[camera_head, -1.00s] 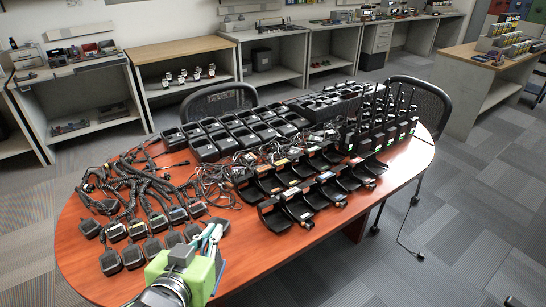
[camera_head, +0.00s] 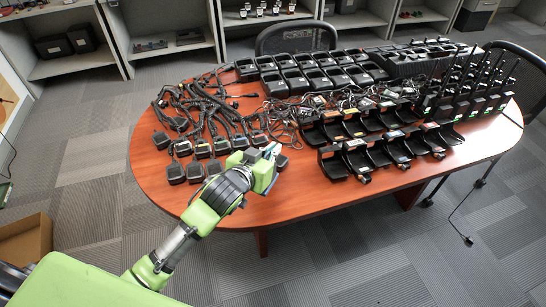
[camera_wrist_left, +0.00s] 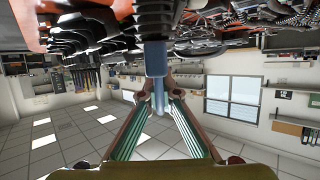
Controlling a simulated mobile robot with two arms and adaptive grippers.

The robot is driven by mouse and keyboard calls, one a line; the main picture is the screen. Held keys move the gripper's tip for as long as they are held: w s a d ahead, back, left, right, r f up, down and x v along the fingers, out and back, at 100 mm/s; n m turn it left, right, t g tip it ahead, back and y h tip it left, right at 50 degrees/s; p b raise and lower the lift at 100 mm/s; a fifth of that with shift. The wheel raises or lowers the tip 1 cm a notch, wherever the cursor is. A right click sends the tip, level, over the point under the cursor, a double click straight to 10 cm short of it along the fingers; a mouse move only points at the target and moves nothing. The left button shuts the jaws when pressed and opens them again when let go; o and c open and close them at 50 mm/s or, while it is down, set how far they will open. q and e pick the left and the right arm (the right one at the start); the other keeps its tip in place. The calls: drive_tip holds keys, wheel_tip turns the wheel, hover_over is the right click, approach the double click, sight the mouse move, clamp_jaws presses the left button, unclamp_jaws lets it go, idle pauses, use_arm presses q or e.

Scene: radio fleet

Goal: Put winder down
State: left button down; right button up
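My left gripper (camera_head: 268,154) is over the front edge of the wooden table, beside the black handheld microphones. A pale blue-grey piece, which I take to be the winder (camera_head: 272,150), shows at its fingertips. In the left wrist view the fingers (camera_wrist_left: 157,98) converge on this blue-grey winder (camera_wrist_left: 155,62), which stands between them towards the table. It is close to the dark items on the table; I cannot tell if it touches them. My right gripper is not in view.
The table (camera_head: 285,205) holds microphones with coiled cords (camera_head: 205,110), black chargers (camera_head: 320,75), empty cradles (camera_head: 375,150), tangled cables and radios with antennas (camera_head: 470,85). A bare strip runs along the front edge. A cardboard box (camera_head: 25,240) is on the floor at left.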

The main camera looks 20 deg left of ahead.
use_arm(q)
drive_tip(key=shift+w+a+f, duration=0.1)
drive_tip(key=shift+w+f, duration=0.15)
drive_tip(key=shift+f, duration=1.65)
drive_tip(key=c, duration=2.3)
unclamp_jaws()
drive_tip(key=v, duration=1.2)
